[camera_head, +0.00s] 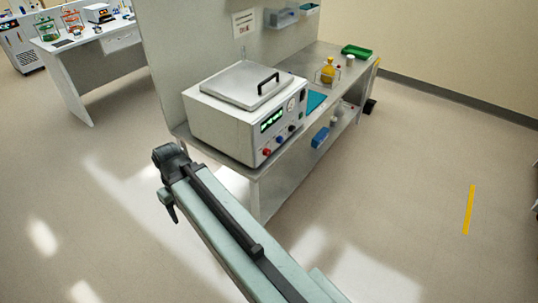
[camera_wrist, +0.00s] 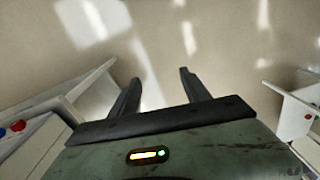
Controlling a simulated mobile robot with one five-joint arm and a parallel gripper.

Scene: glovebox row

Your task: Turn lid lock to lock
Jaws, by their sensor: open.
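A white box-shaped machine (camera_head: 230,125) with a grey lid (camera_head: 245,84) and black lid handle (camera_head: 268,82) stands on the bench. The lid looks shut. Its front has a green display, a gauge and red, blue and black knobs (camera_head: 278,141); I cannot tell which one is the lid lock. My gripper (camera_wrist: 158,75) is open and empty, pointing at the floor in the wrist view. In the head view my arm's end (camera_head: 168,165) is in front of and left of the machine, apart from it. Red and blue knobs (camera_wrist: 10,129) show at the wrist view's left edge.
The grey bench (camera_head: 325,62) also holds a blue mat (camera_head: 316,102), a yellow bottle (camera_head: 328,71) and a green tray (camera_head: 355,51). Blue items sit on its lower shelf. Another white table (camera_head: 90,40) stands at far left. The floor between is clear.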

